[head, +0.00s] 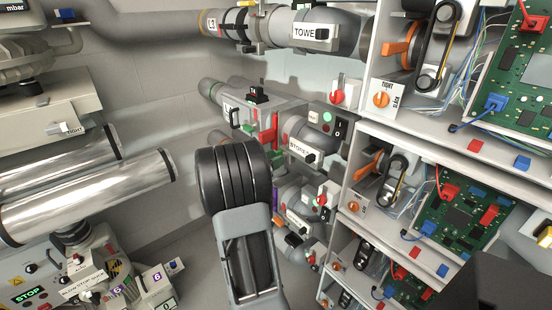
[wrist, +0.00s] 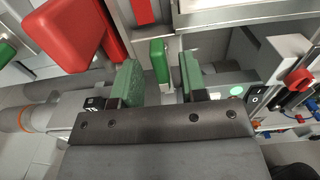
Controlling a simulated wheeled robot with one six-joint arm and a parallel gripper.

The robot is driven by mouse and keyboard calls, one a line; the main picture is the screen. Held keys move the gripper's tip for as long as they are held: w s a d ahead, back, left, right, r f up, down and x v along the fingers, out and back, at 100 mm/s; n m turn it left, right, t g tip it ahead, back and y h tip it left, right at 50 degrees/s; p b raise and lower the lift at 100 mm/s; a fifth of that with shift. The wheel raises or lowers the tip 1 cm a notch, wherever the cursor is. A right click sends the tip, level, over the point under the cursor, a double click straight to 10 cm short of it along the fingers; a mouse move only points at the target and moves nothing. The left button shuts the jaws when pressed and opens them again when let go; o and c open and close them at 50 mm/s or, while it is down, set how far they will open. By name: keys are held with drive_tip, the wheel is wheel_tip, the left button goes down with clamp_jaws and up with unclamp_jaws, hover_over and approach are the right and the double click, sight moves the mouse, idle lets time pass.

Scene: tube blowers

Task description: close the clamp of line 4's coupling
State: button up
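In the wrist view, my gripper (wrist: 159,68) is open, with a green-padded finger on each side. A small upright green handle (wrist: 159,60) shows between the fingers, with a gap on both sides; I cannot tell whether it lies at fingertip depth. A large red lever (wrist: 82,32) stands at the upper left. In the head view, a grey coupling (head: 285,112) with a red part (head: 268,134) and a green handle (head: 235,118) sits on the middle pipe, its line label partly unreadable. My black wrist covers the area below it, and my fingers are hidden there.
An upper pipe marked L3 (head: 212,24) and a lower pipe assembly (head: 296,205) run close by. Shelves with circuit boards (head: 465,215) and orange knobs (head: 381,99) stand right. Bare wall and floor (head: 170,240) lie between.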

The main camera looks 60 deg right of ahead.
drive_tip(key=shift+s+d, duration=0.25)
drive_tip(key=shift+d, duration=0.3)
clamp_jaws()
